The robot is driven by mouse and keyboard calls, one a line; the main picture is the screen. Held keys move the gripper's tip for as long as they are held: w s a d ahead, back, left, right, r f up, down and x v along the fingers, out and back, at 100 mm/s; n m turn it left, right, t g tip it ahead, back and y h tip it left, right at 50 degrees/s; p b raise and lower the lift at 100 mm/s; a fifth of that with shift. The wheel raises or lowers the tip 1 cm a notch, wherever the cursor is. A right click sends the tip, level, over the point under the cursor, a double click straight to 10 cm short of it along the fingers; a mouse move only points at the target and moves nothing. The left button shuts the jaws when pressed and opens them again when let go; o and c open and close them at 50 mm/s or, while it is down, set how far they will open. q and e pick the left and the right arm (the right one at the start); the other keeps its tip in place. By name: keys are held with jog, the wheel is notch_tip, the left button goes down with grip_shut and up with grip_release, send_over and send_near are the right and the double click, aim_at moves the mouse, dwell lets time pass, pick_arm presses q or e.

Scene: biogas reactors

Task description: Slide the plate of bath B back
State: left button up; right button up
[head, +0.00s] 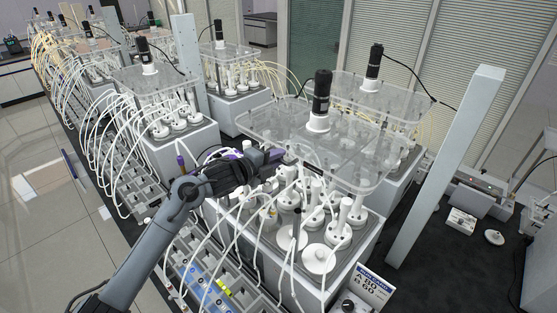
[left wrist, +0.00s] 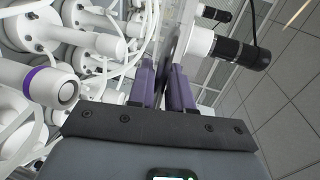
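The nearest bath (head: 262,238) stands at the centre of the head view, and I take it as bath B, though I see no letter on it. Its clear plate (head: 345,178) lies above white-capped reactors (head: 318,258) and carries a white collar with a black motor (head: 321,92). The front reactors stand clear of the plate. My left gripper (head: 274,156) is at the plate's left side. In the left wrist view, its purple fingers (left wrist: 165,88) are apart, with a thin dark edge, probably the plate's, between or just beyond them. Contact is unclear. My right gripper is out of view.
Another bath with a clear plate and motor (head: 374,62) stands close behind. A grey post (head: 446,165) rises at the right. White tubes (head: 205,245) loop along the left front. A run card (head: 370,290) stands at the front. Dark bench at the right is partly free.

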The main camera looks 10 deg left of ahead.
pick_arm(q)
jog(key=shift+o, duration=0.6)
jog(key=shift+s+a, duration=0.1)
jog(key=b+v, duration=0.2)
jog(key=v, duration=0.8)
jog(key=shift+s+a, duration=0.15)
jog(key=shift+s, duration=0.1)
